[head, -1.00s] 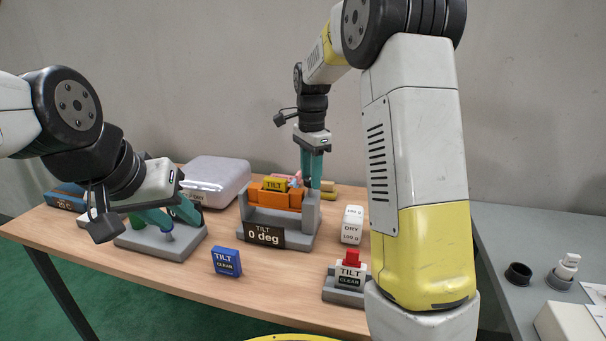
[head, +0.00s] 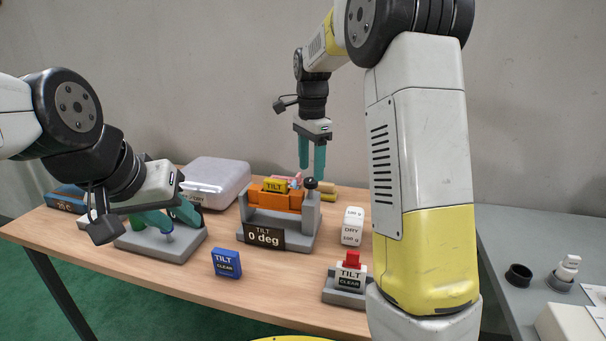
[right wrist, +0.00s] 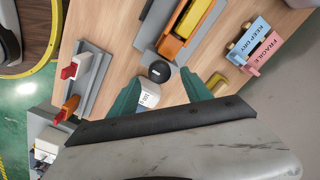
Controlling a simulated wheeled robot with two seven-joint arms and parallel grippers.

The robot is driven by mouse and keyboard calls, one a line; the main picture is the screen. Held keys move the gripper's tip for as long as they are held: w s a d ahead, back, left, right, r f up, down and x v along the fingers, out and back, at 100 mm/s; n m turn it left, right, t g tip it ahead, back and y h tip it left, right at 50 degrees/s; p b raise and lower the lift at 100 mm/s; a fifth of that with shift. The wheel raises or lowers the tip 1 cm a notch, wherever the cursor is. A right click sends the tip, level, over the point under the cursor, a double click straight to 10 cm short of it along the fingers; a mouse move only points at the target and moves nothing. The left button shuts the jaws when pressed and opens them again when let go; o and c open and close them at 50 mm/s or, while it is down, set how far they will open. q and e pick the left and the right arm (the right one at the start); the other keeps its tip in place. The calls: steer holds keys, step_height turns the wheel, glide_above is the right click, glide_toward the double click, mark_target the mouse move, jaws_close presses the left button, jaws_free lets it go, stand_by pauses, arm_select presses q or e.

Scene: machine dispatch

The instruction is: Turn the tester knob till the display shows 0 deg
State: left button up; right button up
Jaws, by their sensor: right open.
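The tilt tester (head: 308,222) stands on the wooden table with an orange cradle (head: 272,200) that holds a yellow TILT block (head: 275,185). Its display (head: 264,236) reads 0 deg. The dark tester knob (head: 311,183) sits on top of the right post; it also shows in the right wrist view (right wrist: 159,71). My right gripper (head: 312,170) is open and empty, its teal fingers above the knob and apart from it. My left gripper (head: 180,218) is at the left, over a grey stand (head: 165,243); whether its fingers hold anything is unclear.
A blue TILT CLEAN block (head: 226,262) lies in front. A white DRY 100 g block (head: 352,226) stands right of the tester. A red-topped TILT CLEAR fixture (head: 347,285) is at the front right. A pale case (head: 217,180) stands behind.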

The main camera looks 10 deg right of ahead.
mark_target(311, 179)
step_height(311, 179, up, 5)
steer(key=shift+f, duration=0.2)
steer(key=shift+s+d+r, duration=0.1)
steer(key=shift+s+r, duration=0.1)
steer(key=shift+s, duration=0.1)
steer(key=s+d+n+t+y, duration=0.2)
steer(key=s+n+t, duration=0.4)
steer(key=s+n, duration=0.8)
steer(key=s, duration=1.1)
steer(key=shift+s+f, duration=0.25)
steer(key=shift+f, duration=0.15)
